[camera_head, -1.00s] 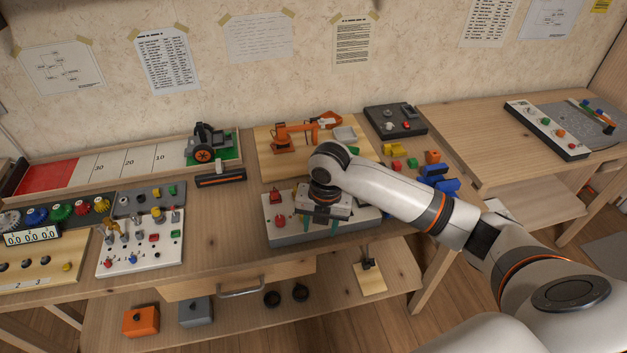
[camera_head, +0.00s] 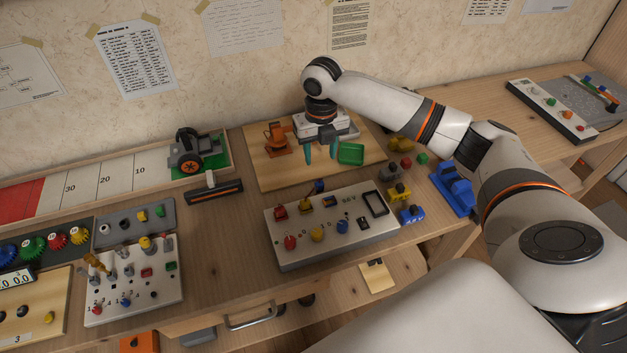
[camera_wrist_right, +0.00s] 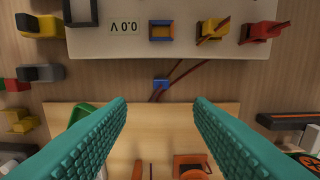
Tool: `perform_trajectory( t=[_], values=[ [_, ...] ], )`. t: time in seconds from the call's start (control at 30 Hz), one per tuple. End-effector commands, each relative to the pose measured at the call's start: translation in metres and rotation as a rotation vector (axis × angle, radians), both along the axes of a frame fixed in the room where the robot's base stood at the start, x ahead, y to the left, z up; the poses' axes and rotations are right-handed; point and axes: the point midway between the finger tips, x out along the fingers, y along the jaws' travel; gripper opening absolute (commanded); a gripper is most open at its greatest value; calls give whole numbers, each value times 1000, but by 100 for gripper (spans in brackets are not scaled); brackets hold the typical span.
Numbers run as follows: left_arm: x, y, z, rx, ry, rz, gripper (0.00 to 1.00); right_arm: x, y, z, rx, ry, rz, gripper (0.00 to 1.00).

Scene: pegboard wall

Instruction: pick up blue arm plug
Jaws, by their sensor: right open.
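A small blue plug (camera_head: 319,186) with dark red wires stands at the back edge of the grey-white panel (camera_head: 350,236). In the right wrist view the blue plug (camera_wrist_right: 160,84) lies on the bare table strip between the panel and the wooden board, its wires running up to the right. My right gripper (camera_head: 321,154) is open and empty above the wooden board, behind the plug. In the right wrist view its two teal fingers (camera_wrist_right: 160,106) stand on either side, with the plug centred just beyond the tips. My left gripper does not show.
A small orange robot arm (camera_head: 277,140) and a green tray (camera_head: 351,154) are on the wooden board. Yellow and red plugs (camera_wrist_right: 212,31) sit in the panel. A larger blue part (camera_head: 454,188) and several coloured parts lie to the right. A black bar (camera_head: 214,193) lies left.

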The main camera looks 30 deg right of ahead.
Motion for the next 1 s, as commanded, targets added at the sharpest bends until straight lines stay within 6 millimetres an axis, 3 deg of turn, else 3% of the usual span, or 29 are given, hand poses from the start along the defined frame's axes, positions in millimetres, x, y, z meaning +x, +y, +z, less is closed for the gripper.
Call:
perform_trajectory(
  t=[0.1,0.27,0.47,0.73,1.0],
  values=[
    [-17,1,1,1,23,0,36,-1,0,-23,-1,5,0,47],
    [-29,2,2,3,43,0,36,-1,1,-45,0,2,0,47],
    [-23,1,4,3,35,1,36,0,1,-59,0,2,0,47],
    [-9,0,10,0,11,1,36,1,2,-98,-1,1,-1,47],
    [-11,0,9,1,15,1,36,1,2,-104,-1,0,0,47]
  ],
)
